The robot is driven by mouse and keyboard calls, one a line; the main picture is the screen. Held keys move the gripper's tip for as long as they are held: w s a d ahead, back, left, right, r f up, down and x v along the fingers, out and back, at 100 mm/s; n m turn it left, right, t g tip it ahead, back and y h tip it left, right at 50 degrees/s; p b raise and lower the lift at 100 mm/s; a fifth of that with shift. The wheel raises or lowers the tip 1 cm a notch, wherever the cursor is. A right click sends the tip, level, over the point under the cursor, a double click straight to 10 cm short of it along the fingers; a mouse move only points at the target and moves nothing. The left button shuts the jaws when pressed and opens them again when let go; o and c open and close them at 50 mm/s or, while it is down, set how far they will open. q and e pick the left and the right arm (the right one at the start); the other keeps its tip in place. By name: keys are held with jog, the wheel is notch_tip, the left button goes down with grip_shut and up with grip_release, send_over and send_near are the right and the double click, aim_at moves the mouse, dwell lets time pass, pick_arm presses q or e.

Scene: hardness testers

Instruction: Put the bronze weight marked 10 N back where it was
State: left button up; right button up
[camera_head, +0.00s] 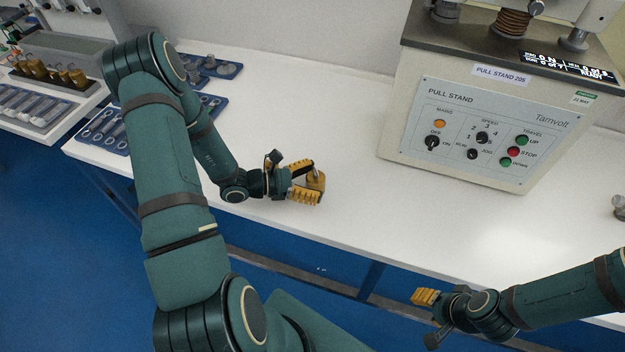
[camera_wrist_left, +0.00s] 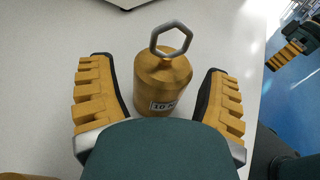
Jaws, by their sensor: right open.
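The bronze weight marked 10 N (camera_wrist_left: 163,84) stands upright on the white table, with a grey hexagonal ring on top. In the head view the weight (camera_head: 317,181) is partly hidden by my left gripper (camera_head: 305,182). In the left wrist view the fingers of my left gripper (camera_wrist_left: 162,100) are on either side of the weight, with narrow gaps between them and its body. That gripper looks open. My right gripper (camera_head: 425,298) is open and empty beyond the table's front edge, far from the weight.
A rack (camera_head: 47,86) with several bronze weights stands at the far left. Blue trays (camera_head: 100,131) with metal parts lie on the table behind my left arm. The pull stand (camera_head: 470,130) stands at the right. The table (camera_head: 330,130) between is clear.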

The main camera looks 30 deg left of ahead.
pick_arm(q)
jog(key=shift+s+f, duration=0.15)
jog(key=shift+f, duration=0.05)
jog(key=shift+r, duration=0.2)
jog(key=shift+r+p, duration=0.45)
jog(key=shift+p, duration=0.15)
jog(key=p+v, duration=0.1)
jog(key=v, duration=1)
jog(key=shift+s+a, duration=0.25)
jog(key=shift+a, duration=0.15)
